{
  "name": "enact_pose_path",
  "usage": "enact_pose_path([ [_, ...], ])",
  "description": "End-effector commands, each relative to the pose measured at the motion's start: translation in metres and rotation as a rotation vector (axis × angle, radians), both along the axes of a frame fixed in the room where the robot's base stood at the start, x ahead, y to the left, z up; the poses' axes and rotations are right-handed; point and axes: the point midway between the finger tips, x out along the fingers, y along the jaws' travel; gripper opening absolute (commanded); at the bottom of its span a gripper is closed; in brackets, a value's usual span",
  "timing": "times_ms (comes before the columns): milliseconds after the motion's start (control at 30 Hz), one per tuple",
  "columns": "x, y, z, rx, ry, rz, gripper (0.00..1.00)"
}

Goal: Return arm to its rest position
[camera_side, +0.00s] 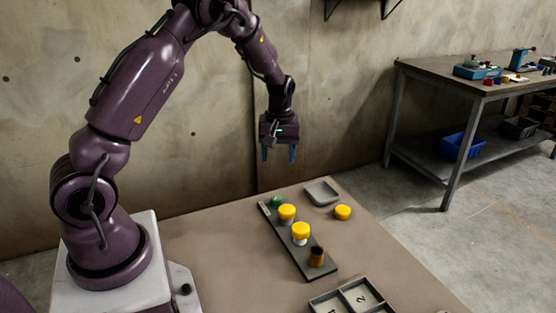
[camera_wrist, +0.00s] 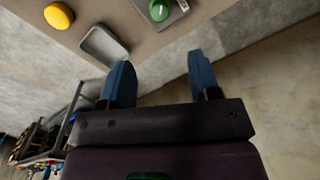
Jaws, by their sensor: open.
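My gripper (camera_side: 279,154) is open and empty, with its blue fingers pointing down. It hangs in the air above the far end of the table (camera_side: 215,250), clear of everything on it. In the wrist view the two blue fingers of my gripper (camera_wrist: 160,82) stand well apart with nothing between them. My arm is raised and bent over the table.
A dark rack (camera_side: 316,271) holds a green item (camera_side: 276,201), two yellow-capped jars (camera_side: 287,212) (camera_side: 300,231) and a brown cup (camera_side: 316,256). A grey tray (camera_side: 322,192), a yellow lid (camera_side: 343,212) and a numbered tray (camera_side: 340,286) lie nearby. A wall stands behind; a workbench (camera_side: 440,75) is right.

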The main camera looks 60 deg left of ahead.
Motion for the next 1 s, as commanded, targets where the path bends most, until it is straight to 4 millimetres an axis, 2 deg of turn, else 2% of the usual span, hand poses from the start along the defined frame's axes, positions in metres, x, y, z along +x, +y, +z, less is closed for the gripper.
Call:
enact_pose_path([
  [267, -0.001, 0.000, 0.000, -0.001, 0.005, -0.035, 0.57],
  [367, -0.021, -0.011, -0.007, -0.031, 0.061, -0.125, 0.57],
  [467, -0.034, -0.033, 0.013, -0.059, 0.052, -0.235, 0.57],
  [667, -0.061, -0.083, 0.067, -0.082, -0.021, -0.471, 0.57],
  [800, -0.087, -0.118, 0.106, -0.061, -0.093, -0.654, 0.57],
  [1000, -0.131, -0.158, 0.148, 0.020, -0.203, -0.888, 0.57],
])
